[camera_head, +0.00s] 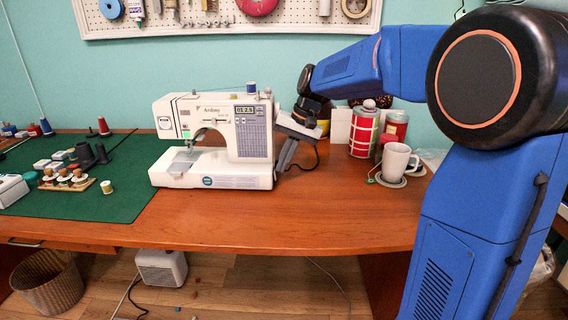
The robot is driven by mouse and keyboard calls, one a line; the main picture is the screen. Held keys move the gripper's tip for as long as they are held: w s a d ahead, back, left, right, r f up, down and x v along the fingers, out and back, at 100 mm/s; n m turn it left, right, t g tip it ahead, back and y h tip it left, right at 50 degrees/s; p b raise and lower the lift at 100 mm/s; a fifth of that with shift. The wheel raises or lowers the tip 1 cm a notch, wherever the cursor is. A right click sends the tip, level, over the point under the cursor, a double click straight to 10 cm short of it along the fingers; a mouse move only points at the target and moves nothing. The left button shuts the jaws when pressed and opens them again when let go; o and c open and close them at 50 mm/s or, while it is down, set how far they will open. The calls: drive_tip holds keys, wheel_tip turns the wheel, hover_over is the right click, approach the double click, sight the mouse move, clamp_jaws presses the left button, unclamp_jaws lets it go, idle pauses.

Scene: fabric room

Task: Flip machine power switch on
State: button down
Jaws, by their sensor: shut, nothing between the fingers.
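The white sewing machine (216,140) stands upright on the wooden table, with a lit display and a green-lit area near its needle. My gripper (283,164) is at the machine's right end, pointing down and left. Its fingers are shut and hold nothing. The fingertips are close beside the machine's right side; I cannot tell whether they touch it. The power switch is not visible; the right side face is turned away from this view and partly behind my gripper.
A white mug (397,161), a red-and-white canister (364,131) and another red tin (395,124) stand right of my gripper. A dark cable lies behind it. A green mat (125,204) with spools and sewing things covers the table's left. The table front is clear.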

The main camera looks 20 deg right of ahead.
drive_tip(key=shift+r, duration=0.15)
drive_tip(key=shift+r, duration=0.7)
